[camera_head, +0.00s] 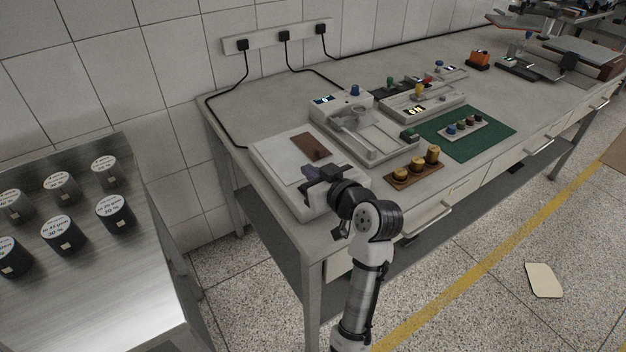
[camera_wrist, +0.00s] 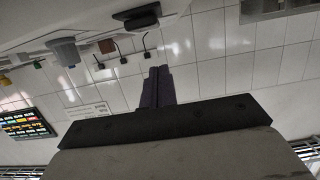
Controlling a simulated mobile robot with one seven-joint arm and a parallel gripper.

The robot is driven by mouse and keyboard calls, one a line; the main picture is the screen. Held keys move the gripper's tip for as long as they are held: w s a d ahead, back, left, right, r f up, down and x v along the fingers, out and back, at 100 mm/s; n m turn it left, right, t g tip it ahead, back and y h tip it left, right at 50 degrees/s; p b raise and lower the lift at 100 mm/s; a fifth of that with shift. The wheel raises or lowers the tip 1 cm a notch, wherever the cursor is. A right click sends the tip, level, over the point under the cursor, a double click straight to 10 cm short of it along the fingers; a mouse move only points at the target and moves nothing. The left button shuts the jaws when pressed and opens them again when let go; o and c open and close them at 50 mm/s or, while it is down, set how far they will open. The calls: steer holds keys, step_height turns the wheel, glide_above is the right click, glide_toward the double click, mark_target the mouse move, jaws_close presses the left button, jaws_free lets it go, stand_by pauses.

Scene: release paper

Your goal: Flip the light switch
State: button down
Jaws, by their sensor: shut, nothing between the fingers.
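I cannot make out a light switch for certain in either view. My gripper (camera_head: 311,172) is at the near left end of the long workbench, over the front part of a flat white box-like device (camera_head: 270,151). A brown rectangular plate (camera_head: 312,146) lies on that device's top. In the wrist view my gripper (camera_wrist: 158,72) has its two dark fingers together with nothing between them. I cannot tell whether the fingertips touch the device. My gripper and wrist hide part of its front right side.
The workbench (camera_head: 238,104) carries a grey machine (camera_head: 365,133), a brown tray (camera_head: 414,174) with small knobs and a green mat (camera_head: 490,142). Black plugs sit in a wall socket strip (camera_head: 263,42). A metal table (camera_head: 120,290) with several dark canisters stands at left.

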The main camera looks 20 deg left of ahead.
steer(key=shift+d+f, duration=0.15)
steer(key=shift+f, duration=1.6)
steer(key=shift+s, duration=0.1)
steer(key=shift+f+b, duration=0.3)
steer(key=shift+f, duration=0.1)
steer(key=shift+r, duration=0.1)
steer(key=r+p, duration=0.3)
steer(key=shift+w+a+r, duration=0.35)
steer(key=shift+w+a, duration=0.05)
steer(key=r+b+v, duration=0.2)
steer(key=v, duration=0.8)
steer(key=shift+w+a, duration=0.2)
